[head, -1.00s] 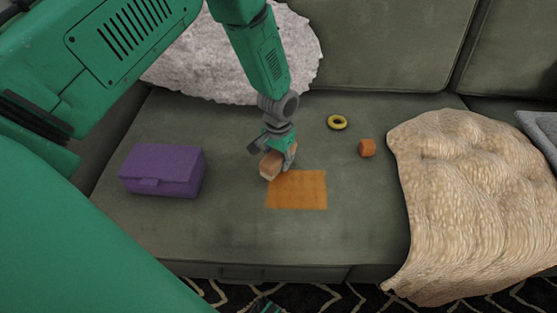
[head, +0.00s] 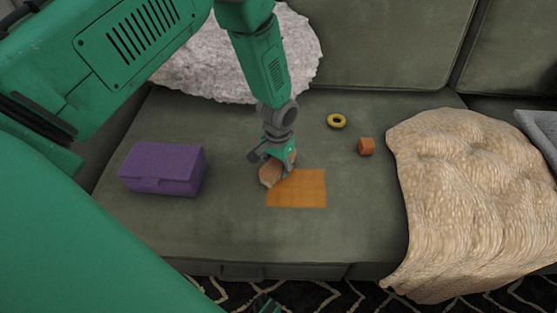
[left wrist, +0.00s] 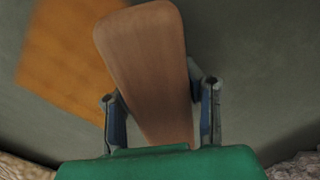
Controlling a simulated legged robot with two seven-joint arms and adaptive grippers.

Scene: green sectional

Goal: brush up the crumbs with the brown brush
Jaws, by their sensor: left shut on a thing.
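My left gripper (head: 279,165) is shut on the brown brush (head: 269,175) over the sofa seat, at the left edge of a flat orange patch (head: 299,190). In the left wrist view the brush (left wrist: 145,60) is a long rounded brown block between the two fingers (left wrist: 160,110). The orange patch (left wrist: 65,55) lies to its left there. I cannot make out separate crumbs on the patch or the seat. Whether the brush touches the seat is hidden. My right gripper is not clearly in view; only a small green bit shows at the bottom edge in the head view.
A purple box (head: 163,170) stands on the seat at left. A yellow ring (head: 337,121) and a small orange block (head: 366,146) lie right of the gripper. A beige blanket (head: 460,200) covers the right side. A fluffy grey-white cushion (head: 300,60) leans behind. The front seat is clear.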

